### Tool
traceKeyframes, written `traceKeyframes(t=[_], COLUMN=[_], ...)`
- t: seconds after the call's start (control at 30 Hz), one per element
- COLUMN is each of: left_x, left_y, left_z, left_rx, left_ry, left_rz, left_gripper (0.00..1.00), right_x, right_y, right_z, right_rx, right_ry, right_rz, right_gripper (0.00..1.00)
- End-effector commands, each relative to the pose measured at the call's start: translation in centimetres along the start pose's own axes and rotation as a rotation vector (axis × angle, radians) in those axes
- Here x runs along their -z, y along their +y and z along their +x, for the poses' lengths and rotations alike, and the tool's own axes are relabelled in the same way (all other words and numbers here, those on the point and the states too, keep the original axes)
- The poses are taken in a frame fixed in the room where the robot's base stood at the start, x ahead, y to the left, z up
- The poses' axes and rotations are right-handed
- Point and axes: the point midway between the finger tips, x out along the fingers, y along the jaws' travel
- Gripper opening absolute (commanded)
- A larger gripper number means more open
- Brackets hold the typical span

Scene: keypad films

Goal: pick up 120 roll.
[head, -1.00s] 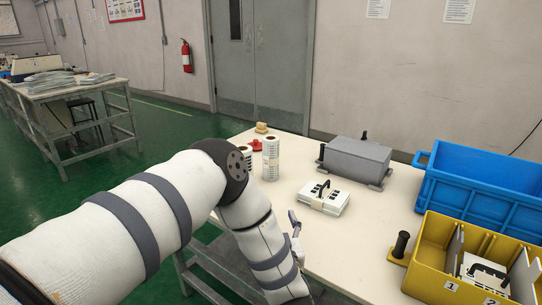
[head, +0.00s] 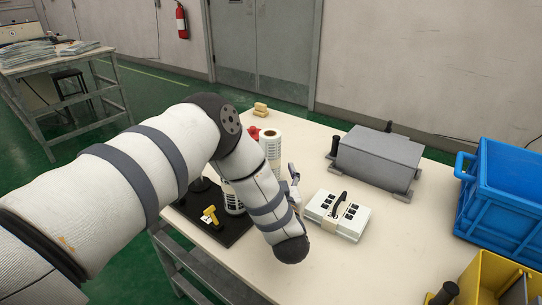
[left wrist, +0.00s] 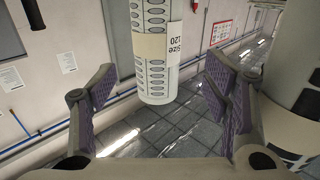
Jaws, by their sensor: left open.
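In the left wrist view a white roll (left wrist: 153,68) with rows of dark oval marks carries a cream label reading "Size 120". It stands ahead of my left gripper (left wrist: 160,85), whose purple-padded fingers are spread to either side with gaps, not touching it. In the head view one patterned white roll (head: 270,150) stands on the table (head: 400,240) behind my left forearm. Another roll (head: 232,198) is mostly hidden by that arm, at a black board. I cannot read either label there. My left gripper (head: 293,176) is largely hidden by my forearm. My right gripper is out of view.
A white keypad box (head: 325,208) lies right of my arm. A grey machine (head: 378,155) stands behind it. A blue crate (head: 505,190) and yellow bin (head: 480,280) are at right. A yellow tool (head: 210,215) lies on the black board (head: 232,228). The front middle is clear.

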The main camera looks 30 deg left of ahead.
Motion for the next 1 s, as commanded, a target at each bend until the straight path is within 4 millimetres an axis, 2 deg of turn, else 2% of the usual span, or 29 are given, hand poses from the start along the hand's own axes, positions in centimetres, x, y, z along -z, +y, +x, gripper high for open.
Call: traceKeyframes(t=[0.03, 0.2, 0.43, 0.7, 0.77, 0.93, 0.97, 1.0], left_x=[-0.3, -0.2, -0.1, 0.2, 0.2, 0.2, 0.2, 0.2], left_y=[-0.1, 0.0, 0.3, 0.4, 0.4, 0.4, 0.4, 0.4], left_z=[1.0, 3.2, 7.4, 8.0, 8.0, 8.0, 8.0, 8.0], left_rx=[0.003, 0.001, 0.001, -0.001, -0.001, -0.001, -0.001, -0.001], left_ry=[-0.002, -0.002, -0.002, -0.001, -0.001, -0.002, -0.002, -0.002], left_rz=[0.003, 0.002, 0.003, 0.001, 0.001, 0.001, 0.001, 0.001], left_gripper=[0.69, 0.69, 0.69, 0.69, 0.58, 0.20, 0.14, 0.14], right_x=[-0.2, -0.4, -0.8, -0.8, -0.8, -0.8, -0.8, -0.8], right_y=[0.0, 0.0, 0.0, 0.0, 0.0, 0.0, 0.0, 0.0], right_z=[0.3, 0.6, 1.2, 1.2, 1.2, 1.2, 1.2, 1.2], right_rx=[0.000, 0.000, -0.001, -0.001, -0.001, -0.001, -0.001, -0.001], right_ry=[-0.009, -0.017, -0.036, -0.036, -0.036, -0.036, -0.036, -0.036], right_rz=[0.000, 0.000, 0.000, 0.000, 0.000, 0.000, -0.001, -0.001], right_gripper=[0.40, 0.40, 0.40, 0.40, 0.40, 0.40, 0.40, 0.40])
